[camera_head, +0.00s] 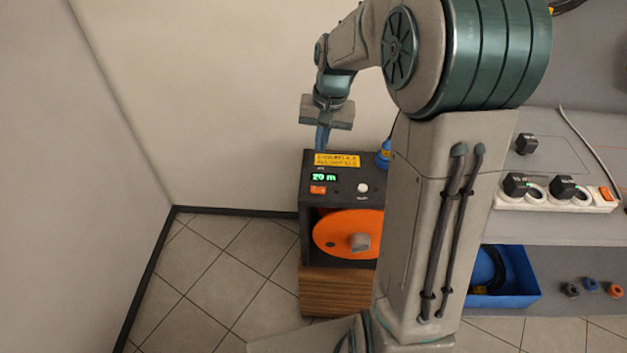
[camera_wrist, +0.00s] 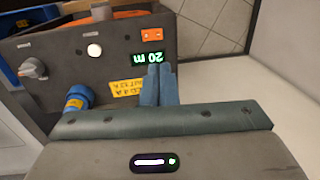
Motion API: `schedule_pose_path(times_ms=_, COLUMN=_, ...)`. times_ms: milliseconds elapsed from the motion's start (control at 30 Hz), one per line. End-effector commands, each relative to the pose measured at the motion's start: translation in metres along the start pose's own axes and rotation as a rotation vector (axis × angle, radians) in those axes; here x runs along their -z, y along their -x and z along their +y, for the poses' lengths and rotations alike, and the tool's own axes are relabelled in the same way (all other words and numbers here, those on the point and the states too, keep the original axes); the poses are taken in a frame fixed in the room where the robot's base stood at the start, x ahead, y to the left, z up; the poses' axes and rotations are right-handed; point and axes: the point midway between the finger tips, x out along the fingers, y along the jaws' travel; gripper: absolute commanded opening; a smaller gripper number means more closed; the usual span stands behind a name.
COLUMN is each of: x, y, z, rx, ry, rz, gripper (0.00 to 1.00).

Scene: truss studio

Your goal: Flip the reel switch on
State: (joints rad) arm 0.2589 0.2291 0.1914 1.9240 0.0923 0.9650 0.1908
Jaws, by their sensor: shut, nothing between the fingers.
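The reel unit is a dark box (camera_head: 305,215) with an orange drum (camera_head: 338,232) in its open front. On its top panel is a small orange switch (camera_head: 318,189); it also shows in the wrist view (camera_wrist: 152,34). A green display reading "20 m" (camera_head: 324,177) sits beside the switch. My gripper (camera_head: 323,147) points down over the back of the panel, near the yellow label (camera_head: 337,160). In the wrist view its blue fingers (camera_wrist: 160,72) are together and empty, with tips by the display and apart from the switch. Contact with the panel cannot be told.
A white round button (camera_head: 363,188) and a blue connector (camera_head: 384,155) are on the panel; my arm hides its right side. A wooden base (camera_head: 335,292) supports the box. A power strip (camera_head: 552,200) lies on the bench at right. Tiled floor (camera_head: 210,280) at left is clear.

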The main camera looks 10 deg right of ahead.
Motion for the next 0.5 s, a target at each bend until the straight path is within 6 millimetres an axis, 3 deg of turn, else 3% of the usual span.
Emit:
schedule_pose_path(times_ms=267, x=-0.001, y=-0.013, z=0.0, rx=-0.001, ry=0.0, rz=-0.004, gripper=0.0)
schedule_pose_path(times_ms=500, x=-0.002, y=-0.061, z=0.0, rx=-0.001, ry=0.002, rz=-0.007, gripper=0.0)
